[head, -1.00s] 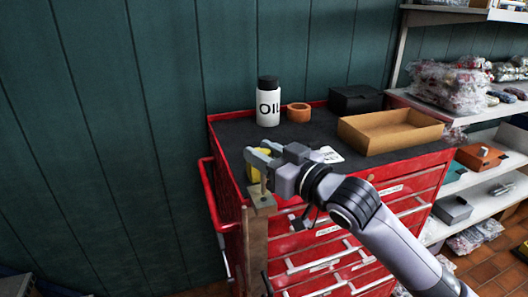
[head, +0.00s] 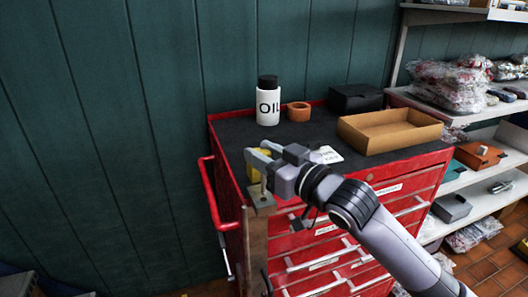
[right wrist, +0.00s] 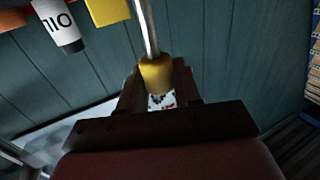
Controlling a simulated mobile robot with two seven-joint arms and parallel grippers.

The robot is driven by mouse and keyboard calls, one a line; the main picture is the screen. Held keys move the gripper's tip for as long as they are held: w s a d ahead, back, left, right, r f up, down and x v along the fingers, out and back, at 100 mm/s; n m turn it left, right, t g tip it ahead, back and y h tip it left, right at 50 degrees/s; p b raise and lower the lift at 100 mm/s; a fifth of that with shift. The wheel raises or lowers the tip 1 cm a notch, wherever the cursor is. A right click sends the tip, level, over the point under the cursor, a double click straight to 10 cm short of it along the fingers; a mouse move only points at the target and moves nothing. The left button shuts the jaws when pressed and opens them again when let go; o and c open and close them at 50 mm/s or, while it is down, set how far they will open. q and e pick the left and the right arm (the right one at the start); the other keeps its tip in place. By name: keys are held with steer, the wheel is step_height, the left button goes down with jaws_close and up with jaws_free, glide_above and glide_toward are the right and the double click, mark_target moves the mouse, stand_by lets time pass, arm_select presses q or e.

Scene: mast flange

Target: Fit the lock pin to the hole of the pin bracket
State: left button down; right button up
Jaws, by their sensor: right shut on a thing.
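My right gripper (head: 258,160) is above the pin bracket (head: 261,202), a small plate on top of a brown upright post. In the right wrist view its fingers (right wrist: 157,85) are shut on the yellow grip of the lock pin (right wrist: 156,73). The pin's steel shank runs from the grip to the upper edge of that view. In the head view a short thin length of the shank (head: 263,184) shows between the gripper and the bracket plate. I cannot tell whether its tip is in the hole, which is hidden. My left gripper is not in view.
A red tool chest (head: 305,241) stands behind the post, with a red side handle. On its black top are an oil bottle (head: 268,104), an orange ring (head: 298,112), a black box (head: 355,98) and an open cardboard tray (head: 388,147). Shelves (head: 483,206) stand at the right.

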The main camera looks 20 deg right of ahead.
mark_target(264, 195)
steer(key=shift+p, duration=0.35)
stand_by(0.5)
steer(key=shift+f, duration=0.1)
steer(key=shift+f+b, duration=0.3)
steer(key=shift+f+b, duration=2.15)
steer(key=shift+f, duration=1.6)
steer(key=o, duration=1.2)
steer(key=shift+c, duration=0.2)
steer(key=v, duration=0.7)
steer(key=shift+b, duration=0.4)
